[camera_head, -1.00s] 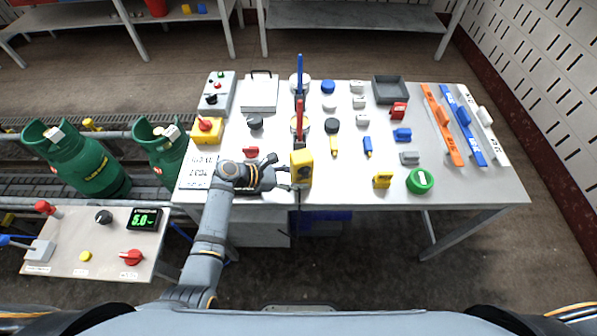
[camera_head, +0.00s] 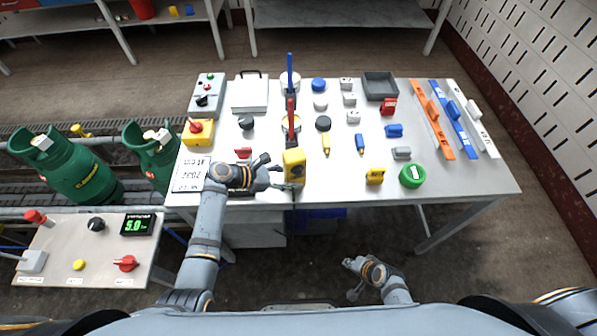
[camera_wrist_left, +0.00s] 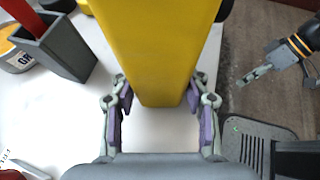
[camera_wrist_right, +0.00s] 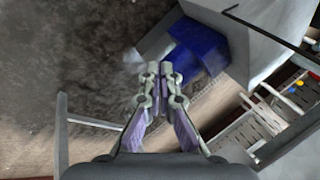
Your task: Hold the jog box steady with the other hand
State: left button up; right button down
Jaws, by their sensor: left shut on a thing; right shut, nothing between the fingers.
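The yellow jog box (camera_head: 294,163) is near the table's front edge, with a dark dial on its face. My left gripper (camera_head: 287,180) is shut on it from the left. In the left wrist view the yellow box (camera_wrist_left: 158,45) fills the space between the purple-padded fingers (camera_wrist_left: 159,105). I cannot tell whether the box touches the table. My right gripper (camera_head: 350,279) is shut and empty, low in front of the table and apart from the box. In the right wrist view its fingertips (camera_wrist_right: 160,75) are together over the floor.
A control panel (camera_head: 90,250) and green gas cylinders (camera_head: 75,170) stand at the left. A blue bin (camera_wrist_right: 200,52) is under the table.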

aim_at(298, 171)
jog(key=w+a+r+m+t+y, duration=0.1)
jog(key=a+r, duration=0.3)
jog(key=r, duration=0.6)
jog(key=w+a+r+t+y, duration=0.1)
jog(key=w+a+r+y, duration=0.2)
jog(key=r, duration=0.8)
jog(key=w+a+r+m+y, duration=0.1)
jog(key=a+r+y, duration=0.2)
jog(key=r, duration=0.7)
jog(key=shift+w+a+r+m+t+y, duration=0.2)
jog(key=shift+w+a+m+t+y, duration=0.15)
jog(key=shift+a, duration=0.9)
jog(key=shift+w, duration=0.15)
jog(key=w+a, duration=0.2)
jog(key=w, duration=0.6)
jog(key=shift+w+a, duration=0.15)
jog(key=shift+a, duration=0.05)
jog(key=shift+w, duration=0.15)
jog(key=shift+w+a, duration=0.15)
jog(key=shift+w, duration=0.15)
